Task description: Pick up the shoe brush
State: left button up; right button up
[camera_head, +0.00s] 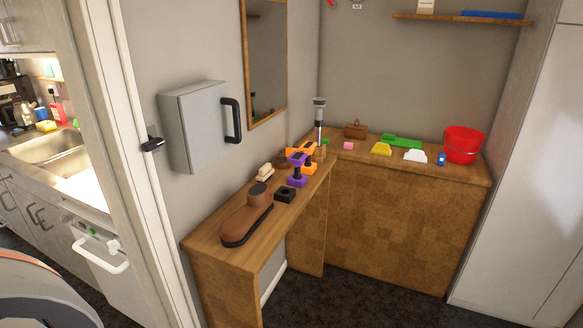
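A smaller cream object (265,172), also somewhat brush-like, sits farther back near the wall. Neither of my grippers is in view, and nothing is seen touching either object.
A grey wall cabinet (194,127) hangs above to the left. A red bucket (463,144) stands at far right. Dark floor before the counter is clear.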

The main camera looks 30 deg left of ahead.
aim_at(265, 172)
jog(key=i+l, duration=0.1)
jog(key=i, duration=1.35)
jog(key=i+l+u, duration=0.15)
jog(key=i+u, duration=0.35)
jog(key=i+l+u, duration=0.35)
jog(key=u, duration=0.15)
jog(key=i, duration=0.1)
